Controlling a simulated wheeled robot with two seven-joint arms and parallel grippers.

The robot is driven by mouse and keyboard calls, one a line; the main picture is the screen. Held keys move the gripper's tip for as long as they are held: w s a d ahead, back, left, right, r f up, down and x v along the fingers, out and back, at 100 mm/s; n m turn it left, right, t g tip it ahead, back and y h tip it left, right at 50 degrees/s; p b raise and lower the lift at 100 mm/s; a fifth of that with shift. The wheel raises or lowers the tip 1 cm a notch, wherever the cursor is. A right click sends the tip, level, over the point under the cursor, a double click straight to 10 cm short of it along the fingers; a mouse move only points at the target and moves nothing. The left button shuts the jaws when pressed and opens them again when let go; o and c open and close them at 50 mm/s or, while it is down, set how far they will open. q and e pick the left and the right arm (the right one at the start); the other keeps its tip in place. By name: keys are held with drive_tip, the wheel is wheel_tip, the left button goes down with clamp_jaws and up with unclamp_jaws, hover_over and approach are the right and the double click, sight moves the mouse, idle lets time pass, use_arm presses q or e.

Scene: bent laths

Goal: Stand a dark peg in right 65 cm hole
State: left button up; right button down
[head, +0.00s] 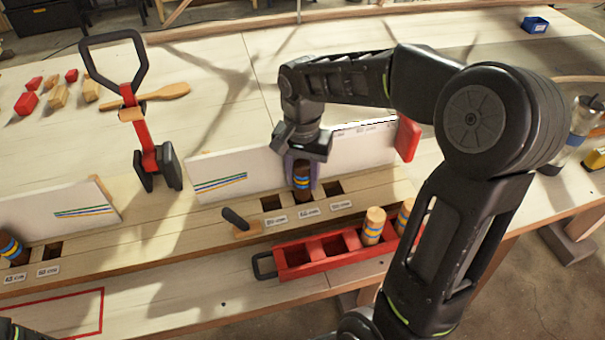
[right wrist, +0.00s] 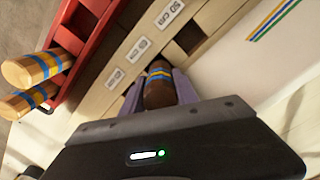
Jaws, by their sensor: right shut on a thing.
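My right gripper (head: 302,172) is shut on a dark brown peg (head: 302,184) with yellow and blue bands. It holds the peg upright at the middle of three right-hand hole places, above the middle label (head: 309,212), seemingly 65 cm. I cannot tell whether the peg's lower end is inside the hole, which it hides. Open holes show on both sides, one to the left (head: 271,203) and one to the right (head: 334,188). In the right wrist view the peg (right wrist: 159,85) sits between the fingers. Another dark peg (head: 13,249) stands at the far left. My left gripper is not in view.
A red tray (head: 295,273) in front holds two light pegs (head: 374,226). A white board (head: 235,172) stands behind the holes. A red clamp (head: 145,138) grips the left side. A dark-handled tool (head: 238,221) lies beside the left open hole.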

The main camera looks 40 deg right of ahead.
drive_tip(key=shift+f, duration=0.2)
drive_tip(key=c, duration=0.9)
unclamp_jaws()
drive_tip(key=shift+o, duration=0.2)
drive_tip(key=shift+r, duration=0.25)
wheel_tip(320, 180, up, 9)
drive_tip(key=p, duration=0.6)
drive_tip(key=shift+f+p, duration=0.2)
drive_tip(key=shift+p, duration=0.15)
